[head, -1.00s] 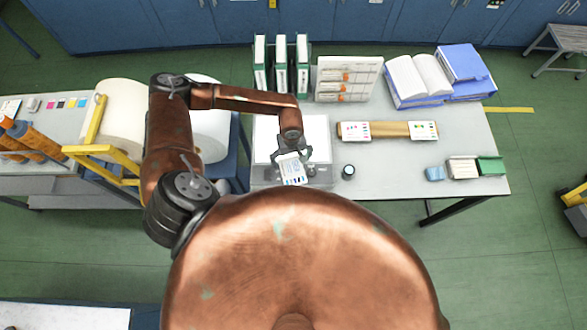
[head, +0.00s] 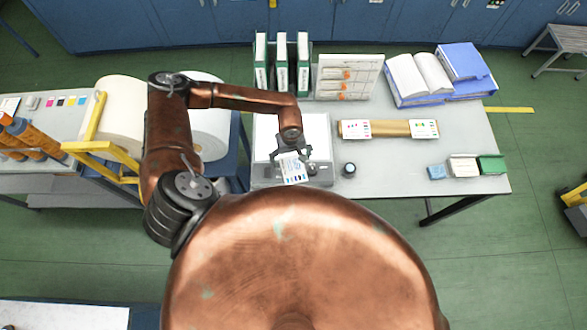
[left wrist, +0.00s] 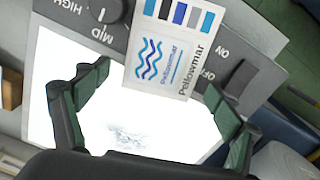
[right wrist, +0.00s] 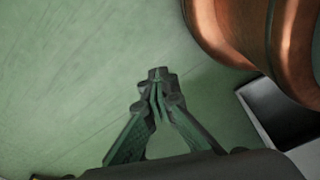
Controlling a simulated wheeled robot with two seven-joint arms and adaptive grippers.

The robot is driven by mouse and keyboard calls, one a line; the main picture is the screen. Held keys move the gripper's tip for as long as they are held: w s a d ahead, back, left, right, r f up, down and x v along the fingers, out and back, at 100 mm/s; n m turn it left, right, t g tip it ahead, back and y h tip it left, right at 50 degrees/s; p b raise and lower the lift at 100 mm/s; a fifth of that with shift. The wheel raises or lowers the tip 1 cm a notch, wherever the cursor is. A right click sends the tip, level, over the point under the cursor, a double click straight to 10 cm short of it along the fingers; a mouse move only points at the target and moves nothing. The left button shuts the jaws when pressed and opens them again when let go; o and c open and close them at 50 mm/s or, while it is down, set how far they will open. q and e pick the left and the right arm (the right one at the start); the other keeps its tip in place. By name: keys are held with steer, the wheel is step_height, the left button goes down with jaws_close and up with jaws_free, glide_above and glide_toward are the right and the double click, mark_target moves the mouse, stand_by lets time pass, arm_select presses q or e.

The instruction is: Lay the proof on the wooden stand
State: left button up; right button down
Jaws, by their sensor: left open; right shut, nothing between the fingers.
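The proof, a white card with blue wave marks and colour patches (head: 292,168), lies over the front control panel of the light box (head: 262,130). The left wrist view shows it (left wrist: 172,55) between the knob and the ON/OFF switch. My left gripper (head: 292,152) is above it, open. In the left wrist view the open fingers (left wrist: 158,90) stand apart on either side of the card's near end, with no visible contact. The wooden stand (head: 390,128) is right of the light box, with a white card at each end and bare wood between. My right gripper (right wrist: 157,85) is shut and empty above the green floor.
Green binders (head: 282,65), a sample board (head: 346,78) and blue folders (head: 465,70) line the back. Small blue, white and green boxes (head: 463,167) sit at right.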

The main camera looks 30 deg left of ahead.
arm_select(q)
steer(key=c, duration=1)
steer(key=shift+c, duration=0.3)
arm_select(e)
steer(key=shift+s+d, duration=0.1)
steer(key=shift+s, duration=0.35)
arm_select(q)
steer(key=shift+r, duration=0.1)
arm_select(e)
steer(key=shift+w, duration=0.1)
